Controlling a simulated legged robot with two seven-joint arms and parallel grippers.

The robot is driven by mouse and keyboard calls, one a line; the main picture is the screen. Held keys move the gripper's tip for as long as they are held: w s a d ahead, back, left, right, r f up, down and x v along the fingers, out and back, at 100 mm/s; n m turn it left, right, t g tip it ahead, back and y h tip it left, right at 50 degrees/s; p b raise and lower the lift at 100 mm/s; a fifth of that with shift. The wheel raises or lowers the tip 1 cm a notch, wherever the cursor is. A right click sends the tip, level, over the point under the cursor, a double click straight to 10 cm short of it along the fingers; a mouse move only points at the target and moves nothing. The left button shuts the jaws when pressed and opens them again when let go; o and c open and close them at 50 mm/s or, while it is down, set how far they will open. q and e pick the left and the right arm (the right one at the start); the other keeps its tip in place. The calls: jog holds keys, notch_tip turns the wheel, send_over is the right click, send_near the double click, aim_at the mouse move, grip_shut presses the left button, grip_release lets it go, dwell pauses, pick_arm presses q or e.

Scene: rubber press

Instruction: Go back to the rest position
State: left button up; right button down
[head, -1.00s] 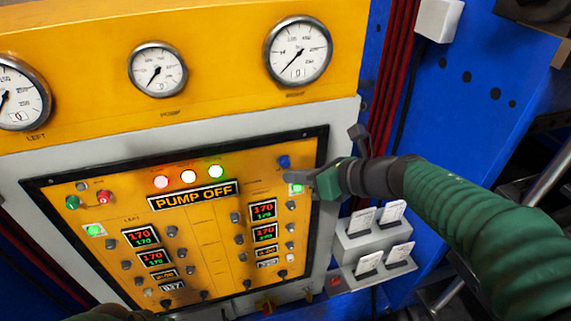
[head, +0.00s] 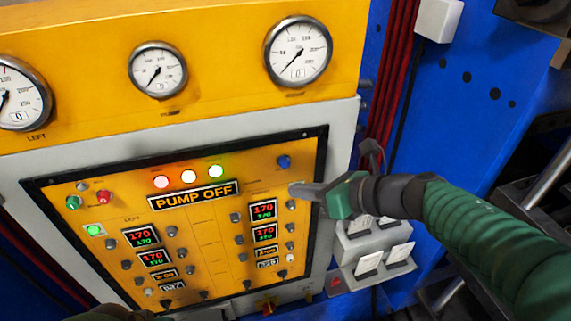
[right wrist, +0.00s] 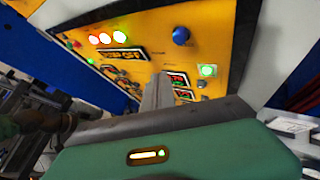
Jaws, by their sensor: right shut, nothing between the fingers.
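My right gripper (head: 298,189) is shut and empty. In the head view it points left in front of the right part of the yellow control panel (head: 205,232), and its green body is beside the panel's right edge. In the right wrist view the shut fingers (right wrist: 158,90) stand in front of the panel, below a blue knob (right wrist: 181,36) and left of a lit green button (right wrist: 207,71). I cannot tell whether the fingertips touch the panel. In the head view the gripper hides that green button. My left gripper is not in view; only a dark green bit of arm shows at the bottom left.
The panel display reads PUMP OFF (head: 193,195). Gauges (head: 298,52) line the yellow housing above. A grey card holder (head: 372,255) stands right of the panel, below my right arm. Red cables (head: 393,85) run down a blue frame (head: 460,100). Open space lies in front of the panel's lower left.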

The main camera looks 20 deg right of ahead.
jog(key=w+d+f+m+t+h+b, duration=0.1)
jog(key=w+d+f+m+h+b, duration=0.2)
jog(key=f+m, duration=0.5)
jog(key=w+d+f+m+t+h+b, duration=0.1)
jog(key=d+f+m+t+h+b, duration=0.1)
jog(key=f+m+b, duration=0.55)
jog(key=s+d+f+m+g+h+b, duration=0.1)
jog(key=s+f+m+g+h, duration=0.1)
jog(key=f+m, duration=0.45)
jog(key=s+d+f+m+g+h+b, duration=0.1)
jog(key=s+d+f+m, duration=0.1)
jog(key=f+m, duration=0.4)
jog(key=s+a+f+m+g+b, duration=0.3)
jog(key=s+f+m+g, duration=0.3)
jog(key=s+f+m, duration=0.7)
jog(key=shift+a+f+g+b, duration=0.25)
jog(key=shift+g+b, duration=0.15)
jog(key=shift+b, duration=0.15)
